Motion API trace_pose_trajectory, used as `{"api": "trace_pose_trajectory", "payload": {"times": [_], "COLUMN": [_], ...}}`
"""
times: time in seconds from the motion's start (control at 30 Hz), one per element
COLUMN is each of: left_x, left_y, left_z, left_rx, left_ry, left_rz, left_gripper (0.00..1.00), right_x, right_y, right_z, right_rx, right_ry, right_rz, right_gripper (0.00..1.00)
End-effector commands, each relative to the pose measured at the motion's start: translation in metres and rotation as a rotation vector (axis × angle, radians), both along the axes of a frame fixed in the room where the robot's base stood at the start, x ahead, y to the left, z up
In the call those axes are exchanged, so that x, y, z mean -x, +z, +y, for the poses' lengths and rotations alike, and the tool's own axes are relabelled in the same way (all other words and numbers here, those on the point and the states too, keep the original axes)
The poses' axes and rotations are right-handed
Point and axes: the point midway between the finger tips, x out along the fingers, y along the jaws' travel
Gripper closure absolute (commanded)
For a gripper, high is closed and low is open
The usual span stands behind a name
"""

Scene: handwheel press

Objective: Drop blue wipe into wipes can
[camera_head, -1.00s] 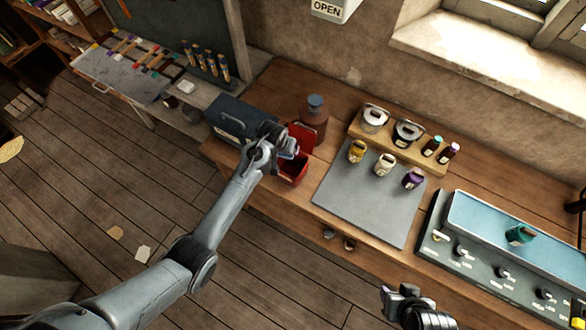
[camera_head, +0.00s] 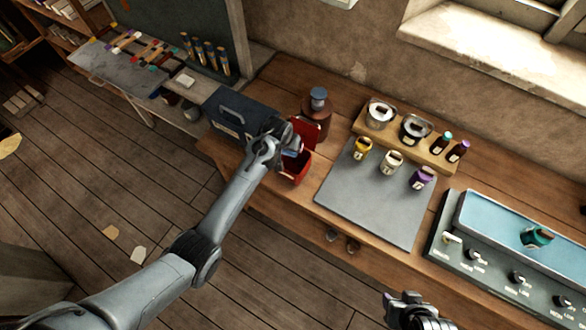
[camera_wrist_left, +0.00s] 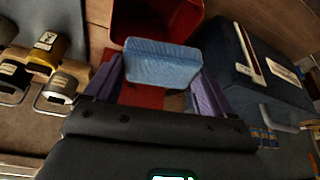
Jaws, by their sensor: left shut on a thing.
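The wipes can (camera_head: 297,171) is a red box at the left end of the workbench, its red lid (camera_head: 306,131) raised open. My left gripper (camera_head: 288,150) is at the can, just left of the lid. In the left wrist view, its purple fingers are shut on the blue wipe (camera_wrist_left: 162,63), a folded light-blue pad. The can's red wall and dark opening (camera_wrist_left: 165,18) show just beyond the wipe there. I cannot tell whether the wipe touches the rim. My right gripper (camera_head: 402,298) is at the bottom edge, away from the can; its jaw opening is unclear.
A dark blue toolbox (camera_head: 240,120) stands close left of the can, and a brown bottle (camera_head: 317,115) behind it. To the right are a grey mat (camera_head: 375,205) with small jars, a wooden rack (camera_head: 437,160) and a control panel with a blue tray (camera_head: 490,220).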

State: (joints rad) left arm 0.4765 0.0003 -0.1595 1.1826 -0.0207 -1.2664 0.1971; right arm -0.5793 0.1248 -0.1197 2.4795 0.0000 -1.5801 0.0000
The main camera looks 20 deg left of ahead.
Motion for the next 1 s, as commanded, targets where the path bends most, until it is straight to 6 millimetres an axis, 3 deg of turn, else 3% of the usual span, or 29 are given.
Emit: {"api": "trace_pose_trajectory", "payload": {"times": [0.37,0.4,0.47,0.77,1.0], "left_x": [0.0,0.0,0.0,0.001,0.009], "left_y": [-0.004,-0.004,-0.004,-0.002,0.018], "left_z": [0.0,0.0,0.0,0.0,0.0], "left_rx": [0.0,0.0,0.0,0.0,0.0], "left_ry": [0.0,0.0,0.0,0.0,0.0], "left_rz": [0.0,0.0,0.0,0.0,-0.002], "left_gripper": [0.44,0.1,0.01,0.0,0.0], "right_x": [0.0,0.0,0.0,0.0,0.0], "right_y": [-0.004,-0.004,-0.004,-0.004,-0.004], "right_z": [0.002,0.002,0.002,0.002,0.001], "right_rx": [-0.008,-0.009,-0.009,-0.008,-0.002], "right_ry": [-0.006,-0.005,-0.005,-0.005,0.0], "right_rz": [0.0,0.0,0.0,0.0,0.0], "right_gripper": [0.57,0.57,0.57,0.57,0.57]}}
